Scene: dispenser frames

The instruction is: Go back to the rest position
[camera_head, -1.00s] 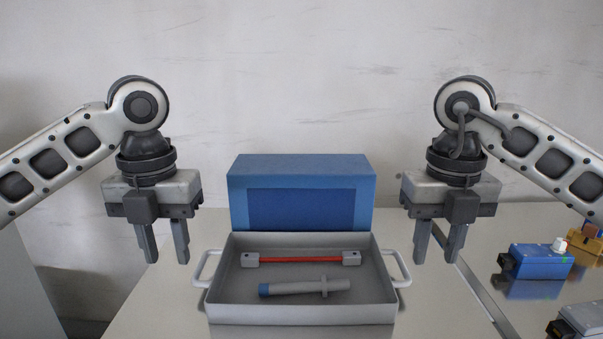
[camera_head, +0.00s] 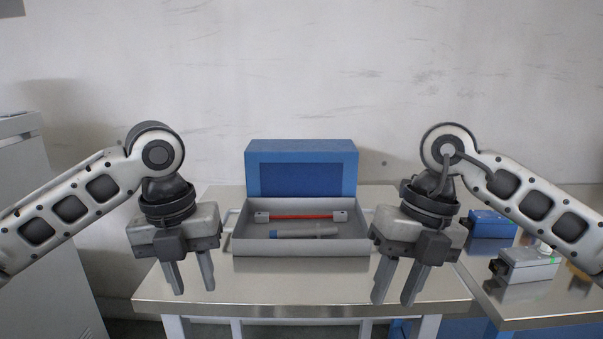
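My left gripper (camera_head: 190,279) hangs fingers down over the left front part of the table, left of the grey tray (camera_head: 300,251). Its fingers are apart with nothing between them. My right gripper (camera_head: 395,285) hangs fingers down over the right front part, right of the tray. Its fingers are also apart and empty. The tray holds a red rod with grey end blocks (camera_head: 300,217) and a grey tool with a blue end (camera_head: 310,234). Each gripper's arm hides part of a tray handle.
A blue box (camera_head: 300,151) stands behind the tray. The metal table (camera_head: 300,285) is bare in front of the tray. On the right side table are a blue device (camera_head: 490,224) and a grey device (camera_head: 524,266). A grey cabinet (camera_head: 40,215) stands at left.

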